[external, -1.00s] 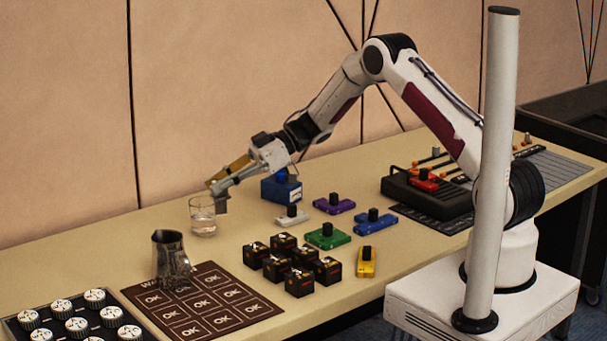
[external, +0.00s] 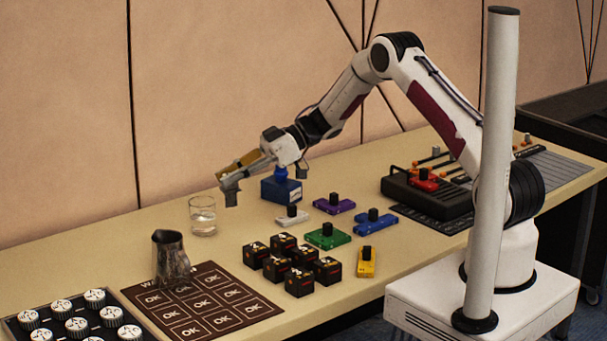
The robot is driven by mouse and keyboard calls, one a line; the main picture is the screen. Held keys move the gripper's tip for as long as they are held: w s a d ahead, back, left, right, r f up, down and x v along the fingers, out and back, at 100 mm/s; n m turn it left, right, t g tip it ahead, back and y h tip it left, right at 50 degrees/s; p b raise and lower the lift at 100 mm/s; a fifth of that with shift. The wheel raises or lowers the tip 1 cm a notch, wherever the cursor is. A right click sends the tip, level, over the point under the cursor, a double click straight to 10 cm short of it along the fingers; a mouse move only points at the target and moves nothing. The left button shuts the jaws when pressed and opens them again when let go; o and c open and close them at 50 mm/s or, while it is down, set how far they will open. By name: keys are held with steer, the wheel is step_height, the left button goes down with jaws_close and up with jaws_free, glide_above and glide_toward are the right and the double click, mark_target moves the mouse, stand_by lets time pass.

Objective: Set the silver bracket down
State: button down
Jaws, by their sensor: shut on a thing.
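My gripper (external: 231,178) is above the far side of the table, pointing left and down. It is shut on the silver bracket (external: 231,194), a small grey piece that hangs below the fingertips. The bracket appears clear of the tabletop, to the upper right of the glass and left of the blue box. Its exact height above the table is hard to tell, and the fingers hide its upper part.
A glass of water (external: 203,217) and a metal pitcher (external: 170,258) stand at left. The blue box (external: 281,190) is close at right. Several black cubes (external: 292,264) and coloured blocks (external: 328,236) lie nearer. An OK-marked mat (external: 238,311) is in front. Bare table lies below the bracket.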

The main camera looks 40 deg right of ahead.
steer(key=w+d+r+m+t+h, duration=0.2)
steer(key=w+d+m+t, duration=0.15)
steer(key=d, duration=0.85)
steer(key=w+d+r+m+t+h, duration=0.2)
steer(key=w+d+m+t+h, duration=0.15)
steer(key=d, duration=0.85)
steer(key=s+d+f+m+t+h, duration=0.1)
steer(key=d+f+m+h, duration=0.1)
steer(key=d, duration=0.8)
steer(key=s+d+f+m+t+h, duration=0.1)
steer(key=d+m+h, duration=0.4)
steer(key=d, duration=0.5)
steer(key=shift+d+f+m+t, duration=0.15)
steer(key=shift+f+m+t, duration=0.25)
steer(key=shift+f, duration=0.1)
steer(key=shift+s+h, duration=0.1)
steer(key=shift+h, duration=0.15)
step_height(320, 180, down, 6)
steer(key=shift+f, duration=0.15)
steer(key=shift+f, duration=1.9)
steer(key=shift+f, duration=0.1)
